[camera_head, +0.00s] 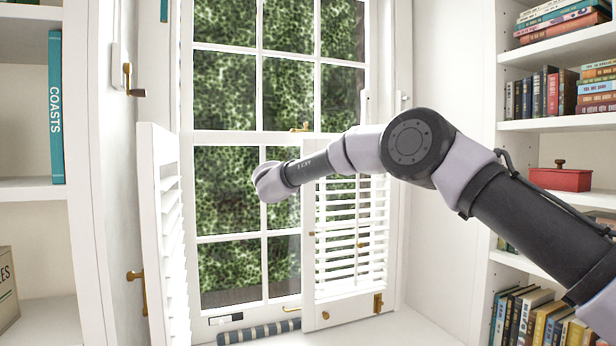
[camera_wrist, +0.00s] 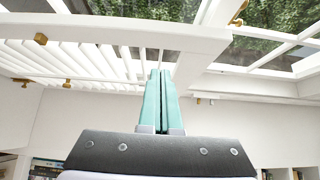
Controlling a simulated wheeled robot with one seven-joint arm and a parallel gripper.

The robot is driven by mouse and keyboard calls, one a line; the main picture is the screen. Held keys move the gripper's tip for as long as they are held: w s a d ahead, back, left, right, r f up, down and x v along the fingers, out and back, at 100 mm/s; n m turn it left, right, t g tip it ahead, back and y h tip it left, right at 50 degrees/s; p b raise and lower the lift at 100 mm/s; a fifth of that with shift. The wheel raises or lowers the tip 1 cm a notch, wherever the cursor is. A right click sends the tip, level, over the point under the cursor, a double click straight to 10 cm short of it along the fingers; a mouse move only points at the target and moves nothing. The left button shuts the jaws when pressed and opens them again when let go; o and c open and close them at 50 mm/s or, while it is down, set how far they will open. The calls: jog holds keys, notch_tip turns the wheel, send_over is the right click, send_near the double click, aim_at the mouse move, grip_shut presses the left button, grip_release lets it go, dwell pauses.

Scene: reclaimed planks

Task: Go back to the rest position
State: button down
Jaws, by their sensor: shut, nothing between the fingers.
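My gripper (camera_wrist: 161,74) shows in the wrist view as two teal fingers lying together, shut and empty. The fingertips overlap the white frame of a louvered shutter (camera_wrist: 120,32) in the picture; I cannot tell whether they touch it. In the head view my arm stretches in from the right, and its far end is in front of the window (camera_head: 225,190). The fingers are hidden there. The right shutter (camera_head: 352,235) stands partly behind my arm, across the window's lower right. The left shutter (camera_head: 165,235) is swung open toward the room.
A bookcase (camera_head: 560,126) with books and a red box (camera_head: 560,179) stands at the right, close to my arm. Another shelf unit (camera_head: 30,190) is at the left. A striped roll (camera_head: 258,331) lies at the window's foot. Brass fittings stick out from the shutters.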

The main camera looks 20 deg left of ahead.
jog(key=s, duration=0.7)
jog(key=w+d+r+n+y, duration=0.2)
jog(key=w+d+r+n, duration=0.1)
jog(key=d+r, duration=0.4)
jog(key=w+d+r+n+y, duration=0.2)
jog(key=w+d+r+y, duration=0.1)
jog(key=d+r, duration=0.45)
jog(key=s+d+r+n+g+y, duration=0.1)
jog(key=s+d+r+n+g, duration=0.15)
jog(key=d, duration=0.55)
jog(key=s+d+r+n+g+y, duration=0.1)
jog(key=s+d+n, duration=0.15)
jog(key=d, duration=0.55)
jog(key=s+d+f+n+g+h, duration=0.15)
jog(key=s+d+f, duration=0.25)
jog(key=s+d, duration=0.4)
jog(key=s+d+f+n+g+h, duration=0.15)
jog(key=s+d+f, duration=0.3)
jog(key=d, duration=0.55)
jog(key=s+d+f+g+h, duration=0.1)
jog(key=s+d+f+g, duration=0.1)
jog(key=s+d+f, duration=0.3)
jog(key=s+d+f+g+h, duration=0.1)
jog(key=s+d+f, duration=0.5)
jog(key=s, duration=0.7)
jog(key=shift+d+n+g, duration=0.3)
jog(key=shift+d+g, duration=0.2)
jog(key=shift+g, duration=0.25)
jog(key=shift+w+a, duration=0.1)
